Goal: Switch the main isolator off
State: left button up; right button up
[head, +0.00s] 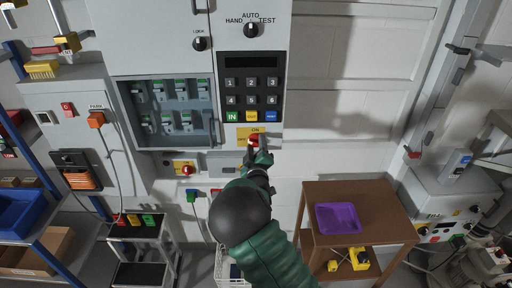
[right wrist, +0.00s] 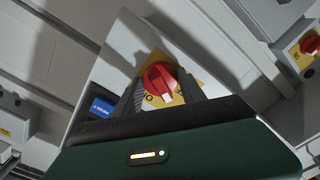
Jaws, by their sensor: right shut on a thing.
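The main isolator is a red rotary knob (head: 254,141) on a yellow plate (head: 246,131) marked ON, low on the grey cabinet below the keypad. In the right wrist view the red knob (right wrist: 159,82) sits between my two fingers, on its yellow plate (right wrist: 183,92). My right gripper (head: 258,154) reaches up to the knob from below and is shut on it. The gripper also shows in the right wrist view (right wrist: 166,92). In the head view the fingers partly cover the knob's lower side. My left gripper is not in view.
A keypad (head: 251,86) sits just above the isolator. Another red knob on a yellow plate (head: 186,169) is to the left, under the open breaker box (head: 165,108). A brown table (head: 384,212) with a purple tray (head: 338,218) stands at right; a small trolley (head: 141,240) stands at left.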

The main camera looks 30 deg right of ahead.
jog(key=n, duration=0.4)
jog(key=shift+a+f+n, duration=0.15)
jog(key=shift+f+n, duration=0.05)
jog(key=shift+n, duration=0.4)
jog(key=shift+f, duration=0.1)
jog(key=o, duration=1.1)
jog(key=shift+o, duration=1.3)
jog(key=shift+a, duration=0.1)
jog(key=shift+r, duration=0.2)
